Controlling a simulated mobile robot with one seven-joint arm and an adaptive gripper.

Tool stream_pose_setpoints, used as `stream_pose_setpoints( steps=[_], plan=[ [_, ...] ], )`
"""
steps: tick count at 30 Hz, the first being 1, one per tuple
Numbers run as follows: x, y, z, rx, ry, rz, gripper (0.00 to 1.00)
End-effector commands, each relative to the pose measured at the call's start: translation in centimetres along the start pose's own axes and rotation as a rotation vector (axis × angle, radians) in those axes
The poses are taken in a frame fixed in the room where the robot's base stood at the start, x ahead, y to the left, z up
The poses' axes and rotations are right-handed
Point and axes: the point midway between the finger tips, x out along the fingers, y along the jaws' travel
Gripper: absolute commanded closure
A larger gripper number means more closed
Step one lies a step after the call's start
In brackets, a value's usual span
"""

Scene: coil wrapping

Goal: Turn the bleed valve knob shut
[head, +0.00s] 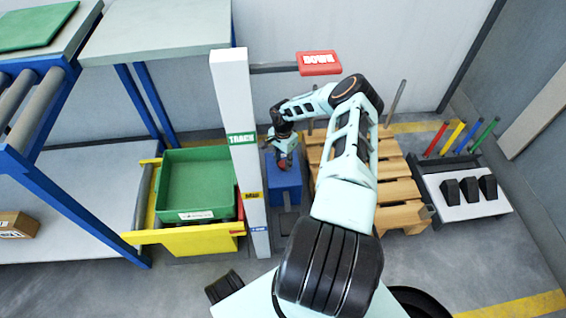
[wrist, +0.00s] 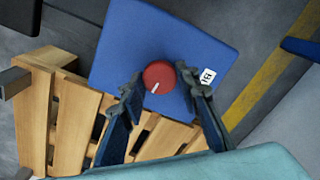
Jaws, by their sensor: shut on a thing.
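The bleed valve knob (wrist: 158,76) is a round red knob with a white pointer line. It sits on top of a blue box (wrist: 198,40) that carries a small white label. In the wrist view the pointer slants toward the lower left. My gripper (wrist: 157,80) has one finger on each side of the knob and is shut on it. In the head view my gripper (head: 284,162) is over the blue box (head: 284,187), and the red knob (head: 285,165) shows partly beneath the fingers.
A white post (head: 240,150) with coloured labels stands left of the blue box. A wooden pallet (head: 395,180) lies to its right. A green bin (head: 195,185) in a yellow frame is farther left. A red sign (head: 319,63) hangs behind.

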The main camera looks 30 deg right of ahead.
Motion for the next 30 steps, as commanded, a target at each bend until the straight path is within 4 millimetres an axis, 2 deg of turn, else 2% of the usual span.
stream_pose_setpoints(
  steps=[30],
  plan=[
    [-0.03,0.06,0.04,0.966,0.000,0.002,0.95]
  ],
)
